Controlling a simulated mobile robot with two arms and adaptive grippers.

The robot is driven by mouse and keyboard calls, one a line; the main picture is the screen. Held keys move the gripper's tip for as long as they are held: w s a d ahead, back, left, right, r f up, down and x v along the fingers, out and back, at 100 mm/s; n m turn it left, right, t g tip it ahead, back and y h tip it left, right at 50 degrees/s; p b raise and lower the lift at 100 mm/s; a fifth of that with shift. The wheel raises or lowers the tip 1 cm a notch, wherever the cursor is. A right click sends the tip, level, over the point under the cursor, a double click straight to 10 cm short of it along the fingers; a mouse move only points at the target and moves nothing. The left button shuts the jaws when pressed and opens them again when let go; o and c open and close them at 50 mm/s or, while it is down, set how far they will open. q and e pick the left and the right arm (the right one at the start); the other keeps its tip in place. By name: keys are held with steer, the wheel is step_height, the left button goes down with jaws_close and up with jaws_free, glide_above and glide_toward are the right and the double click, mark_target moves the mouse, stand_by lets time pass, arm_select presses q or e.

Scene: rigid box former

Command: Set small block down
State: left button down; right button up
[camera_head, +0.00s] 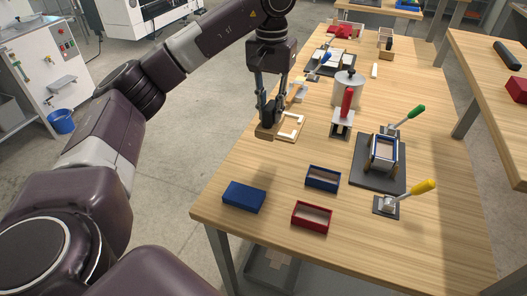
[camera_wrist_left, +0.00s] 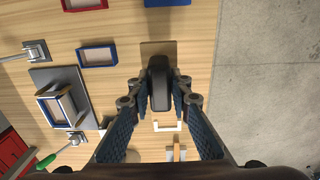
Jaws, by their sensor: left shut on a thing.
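My left gripper (camera_head: 270,110) points down at the left edge of the wooden table and is shut on the small block (camera_head: 266,131), a brown wooden piece at its fingertips. My right gripper is out of view.
A blue box (camera_head: 244,196), a blue frame (camera_head: 322,178) and a red frame (camera_head: 311,216) lie nearer. A dark fixture plate (camera_head: 366,177) with clamps and a red-handled clamp (camera_head: 346,108) stand to the right. The table edge is close on the left.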

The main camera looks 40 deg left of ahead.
arm_select(q)
step_height(320, 180, down, 13)
steer(key=shift+s+a+f+p, duration=0.1)
steer(key=shift+f+p, duration=0.1)
steer(key=shift+p, duration=0.75)
steer(key=shift+f, duration=0.15)
steer(key=shift+f, duration=0.1)
steer(key=c, duration=1.8)
jaws_free()
steer(key=shift+o, duration=0.2)
